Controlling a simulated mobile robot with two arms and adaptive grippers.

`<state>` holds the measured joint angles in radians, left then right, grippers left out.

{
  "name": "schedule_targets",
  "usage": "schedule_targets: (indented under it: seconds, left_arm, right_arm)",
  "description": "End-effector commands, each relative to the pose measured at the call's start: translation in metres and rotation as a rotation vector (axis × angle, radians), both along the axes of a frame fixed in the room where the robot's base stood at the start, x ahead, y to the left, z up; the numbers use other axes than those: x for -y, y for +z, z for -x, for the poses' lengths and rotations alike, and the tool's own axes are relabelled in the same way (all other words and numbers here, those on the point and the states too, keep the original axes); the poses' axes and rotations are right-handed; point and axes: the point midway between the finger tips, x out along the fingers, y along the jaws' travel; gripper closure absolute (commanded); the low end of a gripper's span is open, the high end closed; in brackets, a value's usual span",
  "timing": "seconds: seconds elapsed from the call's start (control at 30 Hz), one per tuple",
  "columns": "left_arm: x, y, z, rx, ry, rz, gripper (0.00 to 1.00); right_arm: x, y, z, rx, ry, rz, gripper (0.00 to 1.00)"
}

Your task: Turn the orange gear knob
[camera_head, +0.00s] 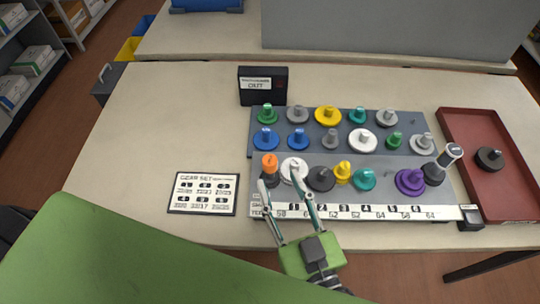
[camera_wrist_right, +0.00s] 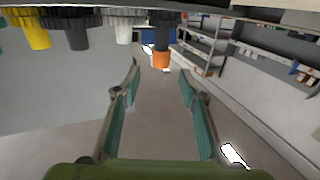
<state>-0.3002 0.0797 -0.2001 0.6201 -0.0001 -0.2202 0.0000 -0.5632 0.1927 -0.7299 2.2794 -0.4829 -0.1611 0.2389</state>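The orange gear knob (camera_head: 269,162) stands upright on a dark base at the left end of the front row of the gear board (camera_head: 445,190). My right gripper (camera_head: 281,178) reaches in from the front, its two green-padded fingers spread apart. Its fingertips are close to the knob, the left one near its dark base and the right one over the white gear beside it. In the right wrist view, which looks upside down, the orange knob (camera_wrist_right: 161,60) shows beyond the gap between the open fingertips (camera_wrist_right: 160,72). I see no contact. My left gripper is not in view.
Several coloured gears crowd the board, with a white gear (camera_head: 290,178) right beside the knob. A black box sign (camera_head: 263,85) stands behind. A label card (camera_head: 203,193) lies left. A red tray (camera_head: 459,123) with a dark gear is at right.

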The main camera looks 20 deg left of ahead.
Motion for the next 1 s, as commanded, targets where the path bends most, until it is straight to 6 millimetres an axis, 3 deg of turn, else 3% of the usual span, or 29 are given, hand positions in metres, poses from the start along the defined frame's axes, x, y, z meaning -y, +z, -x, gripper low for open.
schedule_targets:
  seconds: [0.2, 0.4, 0.8, 0.97, 1.0]
  left_arm:
    - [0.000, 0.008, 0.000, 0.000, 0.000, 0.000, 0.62]
    - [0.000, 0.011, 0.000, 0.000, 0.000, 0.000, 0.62]
    - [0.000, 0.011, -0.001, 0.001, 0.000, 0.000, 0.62]
    - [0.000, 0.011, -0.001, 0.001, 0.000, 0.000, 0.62]
    - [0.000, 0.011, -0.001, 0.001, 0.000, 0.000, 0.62]
  right_arm:
    - [-0.023, 0.003, -0.031, 0.002, 0.001, -0.002, 0.62]
    - [-0.037, 0.001, -0.049, 0.000, 0.000, 0.000, 0.62]
    - [-0.041, 0.000, -0.054, -0.001, 0.001, 0.000, 0.62]
    - [-0.041, 0.000, -0.054, -0.001, 0.001, 0.000, 1.00]
    - [-0.041, 0.000, -0.054, -0.001, 0.001, 0.000, 1.00]
